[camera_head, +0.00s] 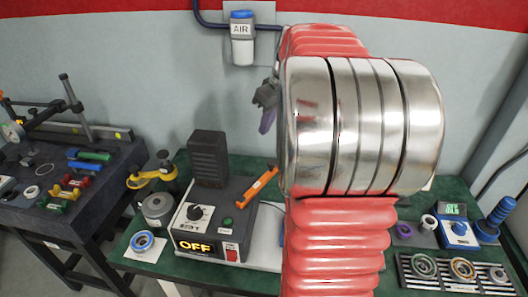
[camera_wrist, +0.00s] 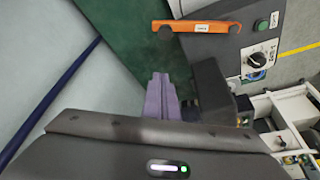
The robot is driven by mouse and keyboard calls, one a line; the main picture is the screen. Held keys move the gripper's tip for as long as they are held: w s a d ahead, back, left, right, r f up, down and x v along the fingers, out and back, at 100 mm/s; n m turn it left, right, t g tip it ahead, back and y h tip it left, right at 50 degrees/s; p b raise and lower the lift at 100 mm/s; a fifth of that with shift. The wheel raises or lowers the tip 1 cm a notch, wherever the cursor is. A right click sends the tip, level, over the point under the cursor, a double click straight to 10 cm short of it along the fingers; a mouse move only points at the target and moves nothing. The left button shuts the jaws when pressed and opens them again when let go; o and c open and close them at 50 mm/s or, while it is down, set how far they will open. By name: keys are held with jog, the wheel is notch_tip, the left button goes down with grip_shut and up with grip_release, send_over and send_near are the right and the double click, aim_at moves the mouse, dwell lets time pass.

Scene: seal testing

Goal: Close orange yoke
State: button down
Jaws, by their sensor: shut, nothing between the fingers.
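The orange yoke (camera_head: 258,187) is a slim orange bar with a small pale label. It stands tilted at the right edge of the dark control box, its upper end toward the back right. In the wrist view my gripper (camera_wrist: 160,90) is shut and empty, pointing at the green mat. My arm hides the area right of the yoke in the head view.
The control box (camera_head: 205,225) reads OFF and has a dial and green button; a tall black block (camera_head: 208,158) stands behind it. An air filter (camera_head: 242,38) hangs on the wall. A seal tray (camera_head: 455,272) lies front right. A dark side table (camera_head: 65,190) holds tools.

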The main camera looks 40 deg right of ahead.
notch_tip(320, 180, down, 10)
jog(key=shift+s, duration=0.25)
dwell(0.9)
jog(key=shift+s+d, duration=0.1)
jog(key=shift+s, duration=0.05)
dwell(0.3)
